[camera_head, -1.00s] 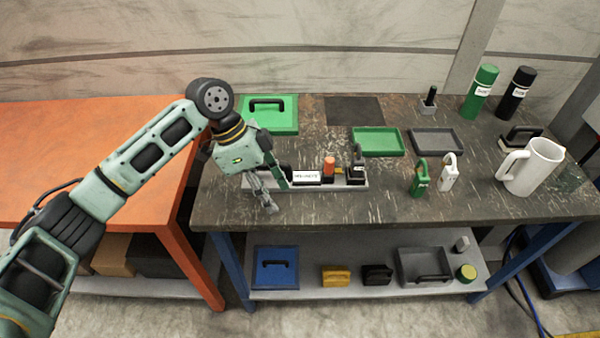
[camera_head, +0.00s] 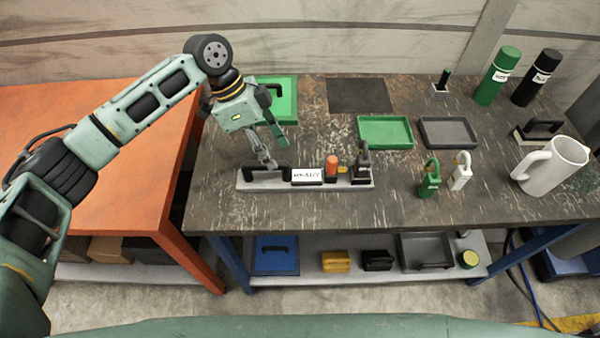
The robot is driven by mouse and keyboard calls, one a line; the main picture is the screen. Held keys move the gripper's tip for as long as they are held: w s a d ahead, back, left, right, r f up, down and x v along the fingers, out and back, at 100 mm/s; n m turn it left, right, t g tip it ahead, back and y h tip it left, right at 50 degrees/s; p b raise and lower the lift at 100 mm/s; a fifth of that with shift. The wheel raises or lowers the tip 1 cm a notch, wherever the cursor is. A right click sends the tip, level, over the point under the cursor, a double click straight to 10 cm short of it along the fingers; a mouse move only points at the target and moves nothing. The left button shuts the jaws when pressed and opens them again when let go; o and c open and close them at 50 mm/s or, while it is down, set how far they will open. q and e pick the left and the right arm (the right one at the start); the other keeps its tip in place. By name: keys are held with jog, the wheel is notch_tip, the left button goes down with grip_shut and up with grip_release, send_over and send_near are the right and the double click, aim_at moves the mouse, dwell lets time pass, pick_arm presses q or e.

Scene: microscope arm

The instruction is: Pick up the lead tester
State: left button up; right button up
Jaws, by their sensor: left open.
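A narrow grey tray (camera_head: 330,185) lies near the front left of the dark worktable. On it are a black handled piece (camera_head: 258,172) at the left end, a white-labelled block (camera_head: 306,175), an orange cylinder (camera_head: 332,164) and a dark upright device (camera_head: 362,168) at the right end. I cannot tell for sure from the labels which thing is the lead tester. My left gripper (camera_head: 277,153) is open, its fingers pointing down just above and behind the left part of the tray. Its fingertips partly overlap the black handle in the picture. My right gripper is not in view.
Green (camera_head: 384,131) and grey (camera_head: 447,133) shallow trays lie behind the grey tray. Green (camera_head: 429,182) and white (camera_head: 461,173) padlock-like pieces, a white mug (camera_head: 553,166) and green (camera_head: 497,76) and black (camera_head: 537,78) bottles stand right. The front strip of tabletop is clear.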

aim_at(278, 161)
pick_arm(q)
jog(key=x, duration=0.2)
jog(key=shift+d+f+p, duration=0.15)
jog(key=shift+f+p, duration=0.15)
jog(key=shift+d+f, duration=0.1)
jog(key=shift+f, duration=0.35)
jog(key=c, duration=0.4)
grip_shut()
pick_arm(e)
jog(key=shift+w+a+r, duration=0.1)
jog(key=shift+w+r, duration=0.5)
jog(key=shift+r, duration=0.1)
pick_arm(q)
jog(key=shift+d+r, duration=0.15)
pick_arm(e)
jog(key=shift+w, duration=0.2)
